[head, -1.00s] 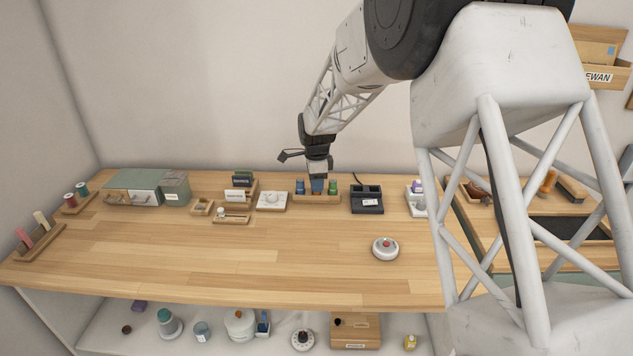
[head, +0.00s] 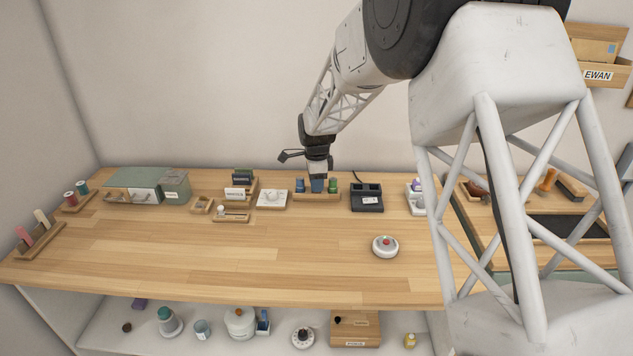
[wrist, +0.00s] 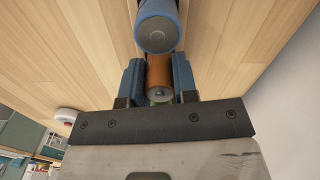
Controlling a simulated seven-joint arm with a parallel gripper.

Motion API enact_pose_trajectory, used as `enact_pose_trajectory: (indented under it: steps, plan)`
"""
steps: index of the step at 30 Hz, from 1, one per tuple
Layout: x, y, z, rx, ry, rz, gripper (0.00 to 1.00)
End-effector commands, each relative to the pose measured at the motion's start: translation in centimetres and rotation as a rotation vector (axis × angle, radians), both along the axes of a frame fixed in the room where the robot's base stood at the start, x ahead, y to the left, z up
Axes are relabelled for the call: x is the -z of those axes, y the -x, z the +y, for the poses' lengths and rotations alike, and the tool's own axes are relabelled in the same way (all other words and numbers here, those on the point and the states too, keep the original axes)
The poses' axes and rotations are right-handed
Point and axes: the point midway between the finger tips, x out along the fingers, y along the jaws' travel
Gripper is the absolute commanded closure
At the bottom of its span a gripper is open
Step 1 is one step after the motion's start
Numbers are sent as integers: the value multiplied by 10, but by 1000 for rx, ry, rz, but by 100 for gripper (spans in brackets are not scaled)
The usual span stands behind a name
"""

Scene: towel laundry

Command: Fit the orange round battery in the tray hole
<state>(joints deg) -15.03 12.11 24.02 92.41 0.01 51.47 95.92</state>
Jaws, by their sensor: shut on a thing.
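The orange round battery (wrist: 160,72) is between the blue fingers of my gripper (wrist: 157,82) in the wrist view, and the gripper is shut on it. A blue battery (wrist: 157,28) is just beyond it, and a bit of green shows below its near end. In the head view my gripper (head: 317,186) points down over the middle of the wooden tray (head: 317,198). A blue battery (head: 300,185) stands to its left and a green one (head: 333,185) to its right. The fingers hide the orange battery there, so I cannot tell whether it is in the hole.
A black charger-like box (head: 367,198) stands right of the tray, and a white device with a knob (head: 271,198) stands left. The front and middle of the table (head: 230,260) are mostly clear.

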Motion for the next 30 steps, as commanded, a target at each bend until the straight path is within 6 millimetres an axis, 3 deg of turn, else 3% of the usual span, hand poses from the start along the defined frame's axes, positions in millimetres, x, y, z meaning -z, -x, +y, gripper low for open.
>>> enact_pose_trajectory:
  steps: [5, 6, 12, 17, 23, 30]
  plan:
    - [2, 0, 0, 0, 0, 0, 98]
    - [2, 0, 0, 0, 0, 0, 72]
    - [2, 0, 0, 0, 0, 0, 43]
    - [2, 0, 0, 0, 0, 0, 43]
    - [2, 0, 0, 0, 0, 0, 18]
    - [2, 0, 0, 0, 0, 0, 18]
